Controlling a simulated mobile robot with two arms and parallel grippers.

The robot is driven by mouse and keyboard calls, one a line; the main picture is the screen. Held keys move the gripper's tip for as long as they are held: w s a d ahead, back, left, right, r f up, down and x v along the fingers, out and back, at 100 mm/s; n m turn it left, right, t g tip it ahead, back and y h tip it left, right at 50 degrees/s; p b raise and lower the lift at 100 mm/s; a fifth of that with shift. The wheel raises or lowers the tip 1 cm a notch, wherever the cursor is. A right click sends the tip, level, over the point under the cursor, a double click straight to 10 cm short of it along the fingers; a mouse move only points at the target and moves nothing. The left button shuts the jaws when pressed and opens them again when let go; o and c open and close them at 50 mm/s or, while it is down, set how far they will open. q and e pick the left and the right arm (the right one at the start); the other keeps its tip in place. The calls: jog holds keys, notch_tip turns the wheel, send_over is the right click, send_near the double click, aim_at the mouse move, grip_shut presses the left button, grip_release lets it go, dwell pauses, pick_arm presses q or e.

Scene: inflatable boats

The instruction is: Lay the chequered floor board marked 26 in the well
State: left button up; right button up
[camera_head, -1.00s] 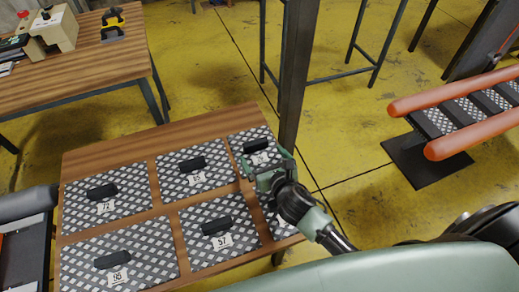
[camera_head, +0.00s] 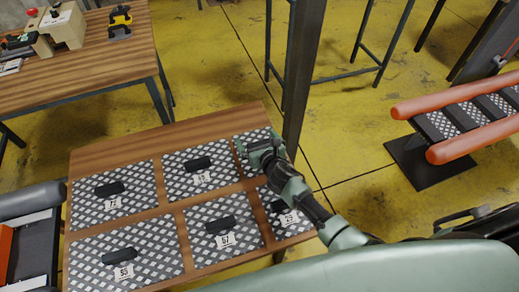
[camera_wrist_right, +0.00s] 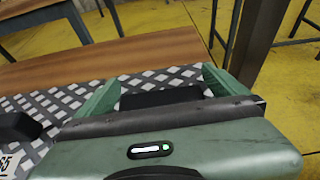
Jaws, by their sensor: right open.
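Several chequered floor boards with black handles and number tags lie in two rows on a wooden table (camera_head: 112,150). My right gripper (camera_head: 258,148) is open over the back-right board (camera_head: 240,160), which hides its number tag. In the right wrist view the two green fingers (camera_wrist_right: 160,92) stand on either side of that board's black handle (camera_wrist_right: 160,97). The front-right board (camera_head: 297,227) has a tag that I cannot read surely. The well (camera_head: 470,112) appears to be the space between the orange tubes at the right, with chequered pieces and dark gaps. My left gripper is not in view.
Other boards tagged 72 (camera_head: 90,210), 65 (camera_head: 178,182) and 57 (camera_head: 196,240) lie close by. A dark post (camera_head: 300,90) rises just behind the table's right corner. A second table (camera_head: 95,60) with tools stands at the back left. Yellow floor (camera_head: 350,200) separates table and boat.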

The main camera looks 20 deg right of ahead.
jog(key=shift+r, duration=0.15)
jog(key=c, duration=1.9)
